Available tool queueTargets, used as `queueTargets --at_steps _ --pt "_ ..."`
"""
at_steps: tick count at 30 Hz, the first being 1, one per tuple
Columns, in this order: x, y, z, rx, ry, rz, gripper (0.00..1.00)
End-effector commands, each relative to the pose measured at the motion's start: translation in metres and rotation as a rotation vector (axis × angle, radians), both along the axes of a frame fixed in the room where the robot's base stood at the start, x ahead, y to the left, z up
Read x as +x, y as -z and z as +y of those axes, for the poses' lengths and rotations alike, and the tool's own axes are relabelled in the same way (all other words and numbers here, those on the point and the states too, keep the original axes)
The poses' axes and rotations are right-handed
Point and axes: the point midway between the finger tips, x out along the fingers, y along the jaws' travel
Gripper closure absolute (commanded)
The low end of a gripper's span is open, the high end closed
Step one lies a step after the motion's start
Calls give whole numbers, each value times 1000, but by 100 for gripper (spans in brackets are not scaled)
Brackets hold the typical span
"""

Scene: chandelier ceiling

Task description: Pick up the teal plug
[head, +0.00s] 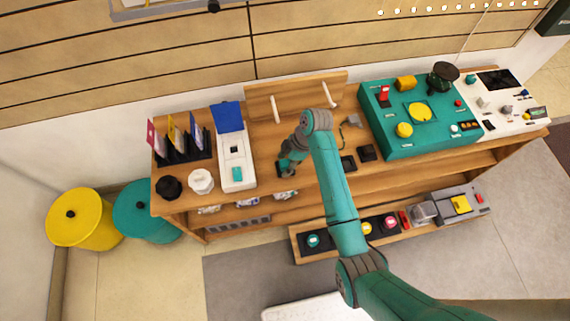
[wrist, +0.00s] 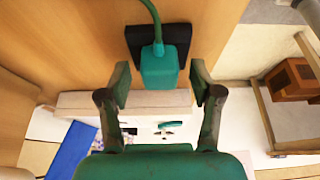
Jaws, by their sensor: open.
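The teal plug (wrist: 159,68) sits on a black socket (wrist: 178,38) on the wooden surface in the wrist view, with a teal cable (wrist: 152,18) running up from it. My gripper (wrist: 161,84) is open, one finger on each side of the plug and apart from it, with the fingertips near its lower end. In the head view my gripper (head: 286,168) is low over the wooden bench (head: 262,150), right of the white box. I cannot clearly make out the plug there; the gripper and arm cover that spot.
A white box with a blue lid (head: 228,117) stands close left of my gripper. Dark square blocks (head: 367,152) and a teal panel (head: 433,140) are to the right. A wooden rack with white pegs (head: 293,95) stands behind. A shelf (head: 302,242) lies below.

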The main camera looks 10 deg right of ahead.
Motion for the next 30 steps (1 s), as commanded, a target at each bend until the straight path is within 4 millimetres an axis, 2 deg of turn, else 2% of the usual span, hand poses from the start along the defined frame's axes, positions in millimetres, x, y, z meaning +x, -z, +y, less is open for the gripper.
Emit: queueTargets --at_steps 7,12,14,24,30 --pt "0 2 1 0 0 0 35" --pt "0 1 0 0 0 0 78" --pt "0 1 0 0 0 0 92" --pt "0 -1 0 0 0 -1 92" --pt "1 -26 0 -1 0 -3 92"
